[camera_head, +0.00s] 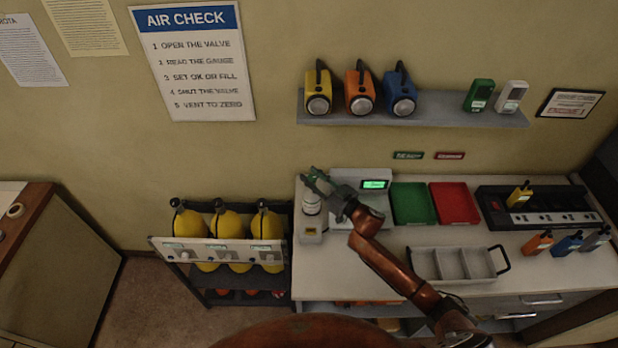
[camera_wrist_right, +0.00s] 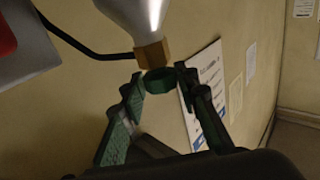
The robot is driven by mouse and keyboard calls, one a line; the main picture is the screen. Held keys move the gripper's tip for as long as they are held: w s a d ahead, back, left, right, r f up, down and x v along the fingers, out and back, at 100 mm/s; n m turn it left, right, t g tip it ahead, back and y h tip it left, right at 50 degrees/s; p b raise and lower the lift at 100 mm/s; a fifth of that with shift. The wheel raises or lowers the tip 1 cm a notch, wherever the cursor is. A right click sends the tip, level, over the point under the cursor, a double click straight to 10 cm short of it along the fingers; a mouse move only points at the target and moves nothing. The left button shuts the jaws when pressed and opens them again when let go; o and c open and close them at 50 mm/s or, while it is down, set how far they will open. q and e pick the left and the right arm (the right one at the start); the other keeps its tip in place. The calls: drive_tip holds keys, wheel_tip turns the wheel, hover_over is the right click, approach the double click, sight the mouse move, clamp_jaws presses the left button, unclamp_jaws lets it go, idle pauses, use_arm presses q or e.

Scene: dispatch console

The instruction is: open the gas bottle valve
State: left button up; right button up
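The gas bottle (camera_head: 311,204) is a small pale grey bottle standing upright on the left end of the counter. In the right wrist view the bottle (camera_wrist_right: 137,15) shows upside down, with a brass fitting (camera_wrist_right: 151,53) and a green valve knob (camera_wrist_right: 159,80). My right gripper (camera_head: 316,180) is at the bottle's top in the head view. In the right wrist view its green fingers (camera_wrist_right: 158,74) are apart, one on each side of the knob. I cannot tell whether they touch it. My left gripper is not in view.
Beside the bottle is a grey device with a lit green display (camera_head: 375,184). Green (camera_head: 413,205) and red (camera_head: 455,204) trays lie to the right, with a grey divided tray (camera_head: 452,265) in front. A rack of yellow cylinders (camera_head: 228,226) stands left of the counter.

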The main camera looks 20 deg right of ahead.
drive_tip(key=o, duration=0.3)
drive_tip(key=shift+f, duration=0.1)
drive_tip(key=shift+s, duration=0.2)
drive_tip(key=v, duration=1.1)
drive_tip(key=shift+s+d, duration=0.25)
drive_tip(key=shift+s, duration=0.05)
